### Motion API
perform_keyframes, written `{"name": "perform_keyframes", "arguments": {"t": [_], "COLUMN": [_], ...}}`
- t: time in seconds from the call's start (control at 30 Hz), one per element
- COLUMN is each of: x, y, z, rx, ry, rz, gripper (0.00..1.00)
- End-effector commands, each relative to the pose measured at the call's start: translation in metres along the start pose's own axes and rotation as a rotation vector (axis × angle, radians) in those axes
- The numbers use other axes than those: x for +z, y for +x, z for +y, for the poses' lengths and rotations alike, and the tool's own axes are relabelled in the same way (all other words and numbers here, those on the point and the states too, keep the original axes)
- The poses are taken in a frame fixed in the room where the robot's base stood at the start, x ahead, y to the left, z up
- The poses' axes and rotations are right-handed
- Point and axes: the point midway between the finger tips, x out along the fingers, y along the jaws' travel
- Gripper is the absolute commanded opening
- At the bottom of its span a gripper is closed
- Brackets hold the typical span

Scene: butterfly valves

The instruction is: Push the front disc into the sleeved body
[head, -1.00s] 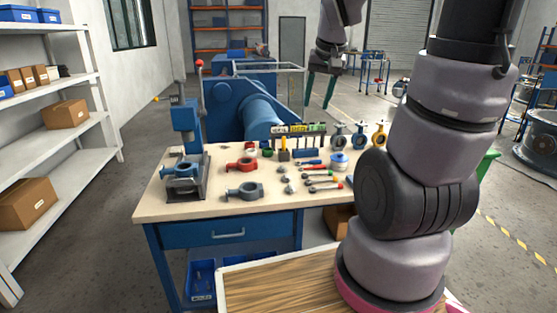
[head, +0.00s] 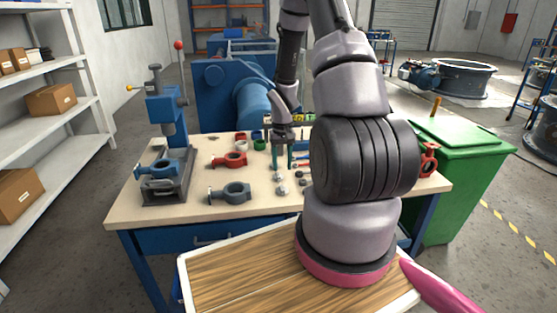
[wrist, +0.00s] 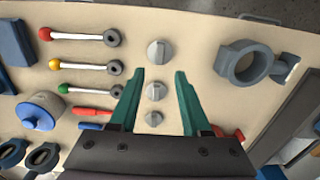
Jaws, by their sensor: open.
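My gripper (wrist: 160,73) is open, with its two green fingers pointing down over the bench; the head view shows it beside my arm (head: 283,150). Three small grey discs stand in a row in the wrist view. The front disc (wrist: 158,52) is just beyond the fingertips, the middle disc (wrist: 156,91) shows between the fingers, and the rear disc (wrist: 153,118) is nearer the palm. The front disc also shows in the head view (head: 282,190). A grey ring body (head: 234,193) lies left of the discs. I cannot tell which holds a sleeve.
The lever press (head: 168,115) stands at the bench's left end. A red body (head: 229,160) lies behind the grey one. Colour-knobbed levers (wrist: 85,36) and a blue-lidded pot (wrist: 40,112) lie near the discs. A green bin (head: 465,150) stands right.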

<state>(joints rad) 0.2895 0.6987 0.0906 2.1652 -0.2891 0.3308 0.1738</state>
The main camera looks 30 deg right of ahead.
Motion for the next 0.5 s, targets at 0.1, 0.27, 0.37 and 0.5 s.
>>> {"name": "perform_keyframes", "arguments": {"t": [0.1, 0.27, 0.37, 0.5], "x": [0.000, 0.001, 0.001, 0.001], "y": [0.009, 0.027, 0.039, 0.056], "z": [0.000, 0.000, 0.000, 0.000], "rx": [0.000, 0.001, 0.001, 0.000], "ry": [0.000, -0.001, 0.000, -0.001], "rz": [-0.001, -0.002, -0.002, -0.001], "gripper": [0.47, 0.47, 0.47, 0.47]}}
